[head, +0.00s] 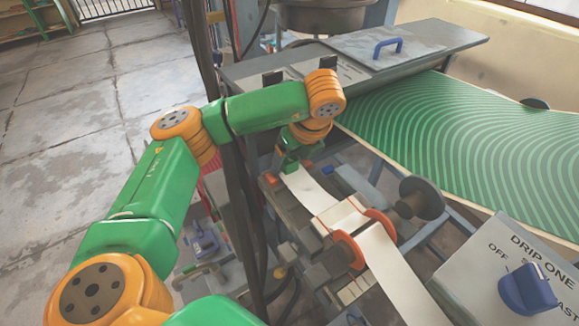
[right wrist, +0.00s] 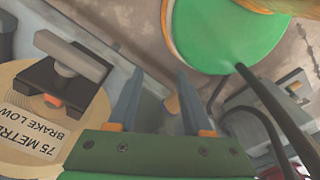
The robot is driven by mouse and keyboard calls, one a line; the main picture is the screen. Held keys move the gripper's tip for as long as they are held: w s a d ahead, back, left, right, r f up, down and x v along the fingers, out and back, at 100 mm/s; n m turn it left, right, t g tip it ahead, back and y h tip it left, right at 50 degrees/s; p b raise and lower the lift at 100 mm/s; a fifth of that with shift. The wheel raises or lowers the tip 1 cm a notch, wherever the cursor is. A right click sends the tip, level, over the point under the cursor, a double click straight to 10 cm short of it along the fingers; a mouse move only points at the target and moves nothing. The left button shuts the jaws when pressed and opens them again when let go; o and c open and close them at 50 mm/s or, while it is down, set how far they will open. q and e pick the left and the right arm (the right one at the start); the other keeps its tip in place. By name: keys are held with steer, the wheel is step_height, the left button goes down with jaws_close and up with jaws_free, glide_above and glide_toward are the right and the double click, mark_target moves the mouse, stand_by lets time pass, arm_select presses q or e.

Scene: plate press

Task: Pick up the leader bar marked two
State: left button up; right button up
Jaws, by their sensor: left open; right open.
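No bar with a readable mark two shows in either view, so I cannot tell which part is that leader bar. In the head view my left gripper (head: 288,168) points down at the upper end of a white strip (head: 312,192) on the press frame. It is open, but its fingertips are small and partly hidden by the wrist, and I cannot tell if they touch the strip. In the right wrist view my right gripper (right wrist: 156,100) is open, with nothing visible between its two fingers.
Orange-rimmed rollers (head: 347,250) and a dark round knob (head: 421,198) stand beside the strip. A drip control box (head: 470,275) is at lower right. A "75 METRE, BRAKE LOW" disc (right wrist: 25,95) is left of my right gripper.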

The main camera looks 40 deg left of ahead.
arm_select(q)
steer(key=shift+w+f, duration=0.1)
steer(key=shift+d, duration=0.1)
steer(key=c, duration=0.7)
jaws_close()
